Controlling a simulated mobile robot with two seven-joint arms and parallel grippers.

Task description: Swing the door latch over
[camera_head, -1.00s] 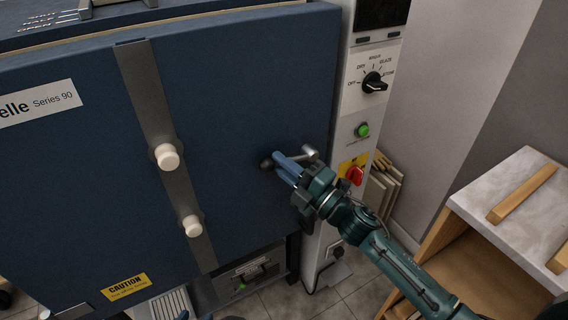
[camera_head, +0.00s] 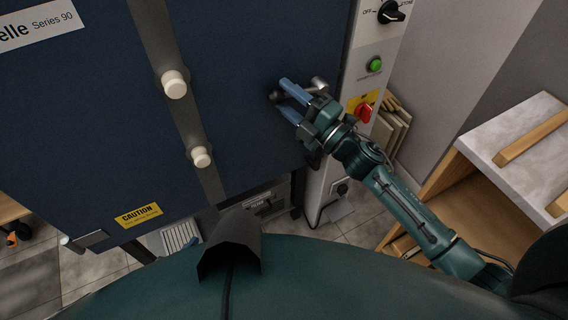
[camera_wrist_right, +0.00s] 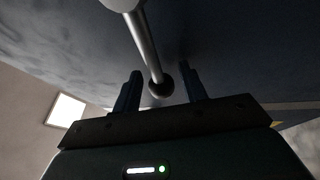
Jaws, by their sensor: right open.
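The door latch (camera_head: 319,84) is a short metal lever with a round end on the right side of the blue kiln door (camera_head: 235,60). It points right and slightly up from its dark pivot. My right gripper (camera_head: 284,97) is open at the latch, its two blue fingers apart near the pivot. In the right wrist view, the latch rod (camera_wrist_right: 146,45) runs from its pale round end at the top down to the pivot, which shows between the two fingertips (camera_wrist_right: 162,85). I cannot tell whether a finger touches it. My left gripper is not in view.
A control panel with a dial (camera_head: 391,12), a green button (camera_head: 375,65) and a red switch (camera_head: 366,112) stands just right of the door. Two pale knobs (camera_head: 174,84) stick out from the door. A wooden shelf unit (camera_head: 520,140) with a pale top stands at the right.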

